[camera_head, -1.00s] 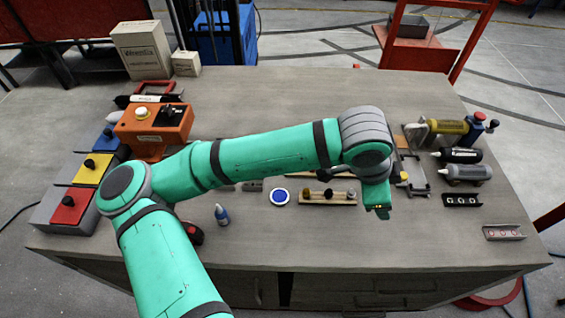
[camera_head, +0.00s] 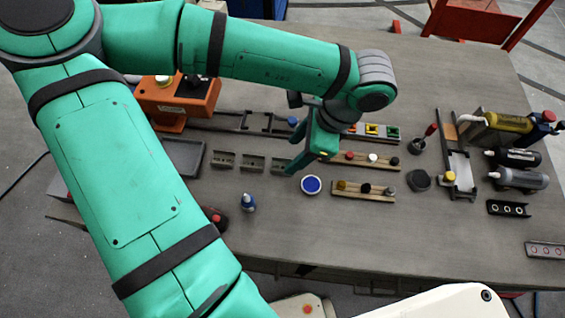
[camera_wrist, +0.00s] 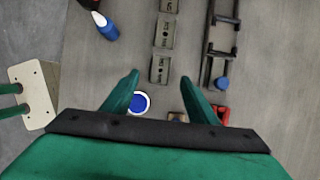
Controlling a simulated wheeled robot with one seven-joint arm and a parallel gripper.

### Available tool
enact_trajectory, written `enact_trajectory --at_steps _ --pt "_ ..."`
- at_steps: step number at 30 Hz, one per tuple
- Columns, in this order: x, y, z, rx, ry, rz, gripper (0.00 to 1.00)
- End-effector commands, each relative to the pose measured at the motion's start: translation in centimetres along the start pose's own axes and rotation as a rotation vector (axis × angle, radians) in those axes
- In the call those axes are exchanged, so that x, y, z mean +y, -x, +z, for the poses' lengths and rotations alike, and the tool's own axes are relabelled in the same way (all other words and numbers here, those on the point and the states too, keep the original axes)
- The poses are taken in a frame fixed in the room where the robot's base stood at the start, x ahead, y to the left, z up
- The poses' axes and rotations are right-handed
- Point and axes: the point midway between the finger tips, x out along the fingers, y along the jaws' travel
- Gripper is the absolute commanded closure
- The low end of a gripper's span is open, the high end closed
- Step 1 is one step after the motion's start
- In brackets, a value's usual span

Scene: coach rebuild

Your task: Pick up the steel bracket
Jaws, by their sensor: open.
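A grey steel bracket (camera_head: 545,249), a shallow channel with red-ringed holes, lies flat near the right edge of the table in the head view. A similar black bracket (camera_head: 508,208) with white-ringed holes lies just behind it. My gripper (camera_head: 307,165) is open and empty, far to the left of both brackets, above the middle of the table. In the wrist view its two fingers (camera_wrist: 160,78) stand apart over the end of a row of grey blocks (camera_wrist: 166,31). Neither bracket shows in the wrist view.
A blue-centred disc (camera_head: 311,185) and wooden strips with knobs (camera_head: 363,191) lie near my gripper. Dark and grey cylindrical tools (camera_head: 522,180) lie behind the brackets. Bare tabletop (camera_head: 440,225) lies left of the brackets.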

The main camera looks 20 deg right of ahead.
Motion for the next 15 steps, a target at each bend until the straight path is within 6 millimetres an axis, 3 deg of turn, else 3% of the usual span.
enact_trajectory --at_steps 10,15 --pt "-0.1 -2.8 -0.1 0.000 -0.001 0.000 0.47" --pt "-0.3 -5.2 -0.4 -0.001 -0.003 -0.001 0.47"
